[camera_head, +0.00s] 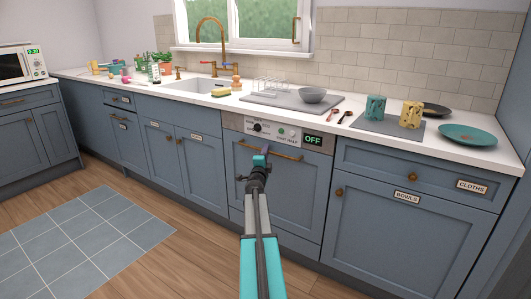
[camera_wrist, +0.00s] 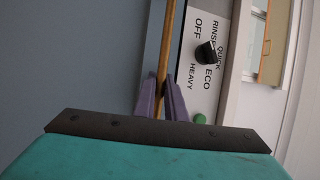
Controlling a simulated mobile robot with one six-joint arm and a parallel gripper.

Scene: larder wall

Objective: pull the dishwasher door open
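The dishwasher door (camera_head: 285,192) is a blue panel under a grey control strip (camera_head: 276,133). It stands upright and looks shut, level with the cabinets beside it. A brass bar handle (camera_head: 285,155) runs across its top; it also shows in the wrist view (camera_wrist: 168,35). My gripper (camera_head: 262,154) is at the left-middle part of this handle. In the wrist view, the purple fingers of my gripper (camera_wrist: 161,88) lie close on both sides of the bar, shut on it. My arm hides part of the door.
A dial (camera_wrist: 206,53) and an "OFF" display (camera_head: 313,140) are on the strip. A drawer unit (camera_head: 397,215) marked "BOWLS" stands to the right, sink cabinets (camera_head: 180,160) to the left. The worktop above holds a bowl (camera_head: 312,95) and mugs. Floor at left is clear, with a blue mat (camera_head: 75,240).

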